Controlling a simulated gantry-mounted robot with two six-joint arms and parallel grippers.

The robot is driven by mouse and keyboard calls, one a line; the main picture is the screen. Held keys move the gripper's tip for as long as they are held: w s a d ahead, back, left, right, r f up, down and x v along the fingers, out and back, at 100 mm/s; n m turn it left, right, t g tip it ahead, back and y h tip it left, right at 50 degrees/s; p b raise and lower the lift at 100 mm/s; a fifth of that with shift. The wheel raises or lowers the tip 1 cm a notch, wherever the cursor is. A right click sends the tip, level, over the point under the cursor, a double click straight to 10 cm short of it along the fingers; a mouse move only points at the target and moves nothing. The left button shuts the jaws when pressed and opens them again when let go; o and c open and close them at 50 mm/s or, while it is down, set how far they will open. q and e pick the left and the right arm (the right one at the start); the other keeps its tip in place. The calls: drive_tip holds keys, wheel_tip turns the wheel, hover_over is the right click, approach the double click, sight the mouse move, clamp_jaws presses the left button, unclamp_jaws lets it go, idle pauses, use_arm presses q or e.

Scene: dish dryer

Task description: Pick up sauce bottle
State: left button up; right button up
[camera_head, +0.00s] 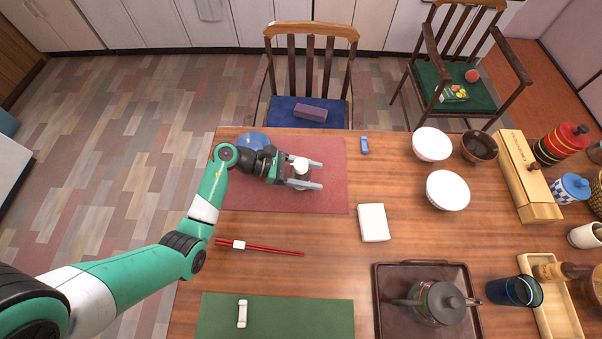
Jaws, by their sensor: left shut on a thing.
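My left gripper (317,175) is over the red placemat (240,197) at the far left of the table. It is shut on a small bottle with a round white top (300,164), which I take to be the sauce bottle. The bottle's lower part is mostly hidden by the fingers, and I cannot tell whether it touches the mat. My right gripper is not in view.
A blue round dish (252,141) sits behind my left wrist. Red chopsticks (270,250), a white box (373,222), a small blue item (364,145) and white bowls (447,190) lie around. A teapot (440,302) stands on a dark tray (385,325).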

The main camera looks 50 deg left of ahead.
use_arm(q)
clamp_jaws()
drive_tip(key=shift+r, duration=0.15)
drive_tip(key=shift+r+p, duration=0.65)
drive_tip(key=shift+r, duration=0.3)
drive_tip(key=s+d+r+p, duration=0.6)
drive_tip(key=s+r+p, duration=0.1)
drive_tip(key=s+r, duration=0.4)
drive_tip(key=shift+s+d, duration=0.35)
drive_tip(key=shift+s, duration=0.25)
